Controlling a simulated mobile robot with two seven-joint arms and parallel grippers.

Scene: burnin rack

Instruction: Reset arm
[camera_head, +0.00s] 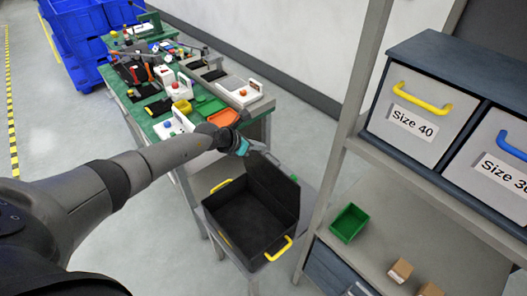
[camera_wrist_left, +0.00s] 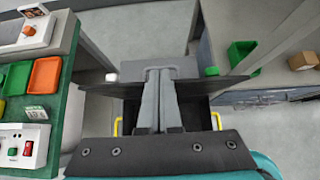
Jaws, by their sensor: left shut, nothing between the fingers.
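My left arm reaches in from the left in the head view. My left gripper (camera_head: 262,150) is above the back edge of a black open crate (camera_head: 228,224) with yellow handles. In the left wrist view the two fingers of the left gripper (camera_wrist_left: 160,72) are together, with nothing between them. The crate shows behind and below the fingers there, with a yellow handle (camera_wrist_left: 216,120) on the right. The crate looks empty in the head view. My right gripper is not in view.
A green workbench (camera_head: 160,128) with devices and trays stands left of the crate. A rack on the right holds a Size 40 drawer (camera_head: 415,115) and, lower down, a green bin (camera_head: 349,222) and small brown boxes (camera_head: 400,270). Blue crates (camera_head: 85,30) stand at the back left.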

